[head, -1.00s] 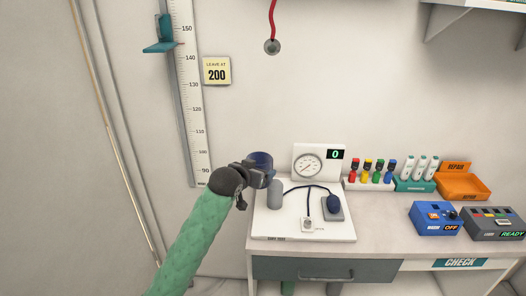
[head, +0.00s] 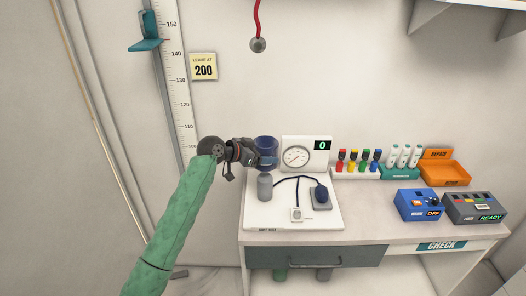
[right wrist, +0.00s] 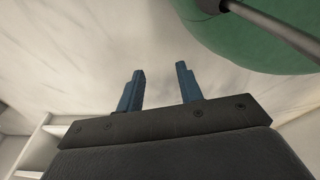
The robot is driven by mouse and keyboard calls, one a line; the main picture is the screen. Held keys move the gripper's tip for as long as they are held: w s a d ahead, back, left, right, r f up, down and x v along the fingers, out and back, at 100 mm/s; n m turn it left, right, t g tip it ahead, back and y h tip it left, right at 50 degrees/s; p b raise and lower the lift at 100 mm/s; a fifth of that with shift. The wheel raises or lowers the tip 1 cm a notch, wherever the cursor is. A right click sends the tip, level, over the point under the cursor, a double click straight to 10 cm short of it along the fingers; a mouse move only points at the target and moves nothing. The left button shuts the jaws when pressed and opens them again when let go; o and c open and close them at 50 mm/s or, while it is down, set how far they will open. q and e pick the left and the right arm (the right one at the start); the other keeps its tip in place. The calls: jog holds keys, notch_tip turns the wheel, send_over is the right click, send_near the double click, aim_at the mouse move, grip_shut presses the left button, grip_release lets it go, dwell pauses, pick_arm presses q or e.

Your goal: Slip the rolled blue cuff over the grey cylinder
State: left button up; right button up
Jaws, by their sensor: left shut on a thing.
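The rolled blue cuff (head: 266,150) is in my left gripper (head: 262,160), held in the air just above the grey cylinder (head: 265,188). My left gripper is shut on the cuff's near side. The grey cylinder stands upright at the left of the white board (head: 322,222), and its top shows clear below the cuff. The cuff and cylinder look apart, though the exact gap is hard to judge. My right gripper (right wrist: 160,90) shows in the right wrist view with its two blue fingers spread and nothing between them.
A gauge box (head: 303,155) stands behind the board. Colored bottles (head: 359,160), an orange tray (head: 445,174), a blue box (head: 418,205) and a grey box (head: 474,207) stand farther right.

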pick_arm(q)
jog(key=shift+f+b, duration=0.55)
jog(key=shift+f, duration=1.2)
pick_arm(e)
jog(key=w, duration=0.1)
jog(key=w+r, duration=0.1)
jog(key=w, duration=0.2)
jog(key=shift+a+r, duration=0.15)
jog(key=shift+a, duration=0.15)
jog(key=shift+s, duration=0.15)
jog(key=shift+s+a+f, duration=0.1)
jog(key=shift+s+f, duration=0.15)
jog(key=shift+s, duration=0.1)
jog(key=shift+w, duration=0.15)
